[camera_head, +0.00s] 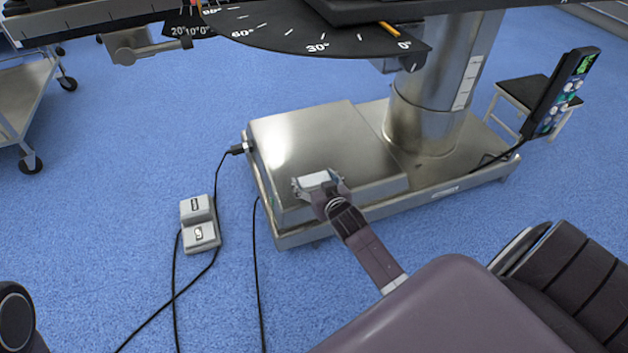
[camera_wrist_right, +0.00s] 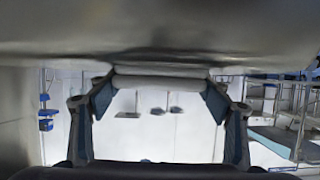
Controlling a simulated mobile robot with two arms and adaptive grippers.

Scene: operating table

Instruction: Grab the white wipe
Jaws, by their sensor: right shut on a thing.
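The white wipe (camera_head: 316,179) is a small pale block in the head view, at the metal base of the operating table. My right gripper (camera_head: 319,185) is shut on it, with one finger on each side. In the right wrist view the wipe (camera_wrist_right: 160,83) shows as a pale bar spanning the space between the fingertips of my right gripper (camera_wrist_right: 158,92). I cannot tell whether the wipe still touches the metal. My left gripper is not in view.
The shiny table base (camera_head: 300,135) lies right around the right gripper, with the column (camera_head: 435,100) behind it. A grey foot pedal (camera_head: 199,225) and black cables lie on the blue floor (camera_head: 120,180) to the left. A hand control (camera_head: 562,92) and a stool (camera_head: 528,92) are at right.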

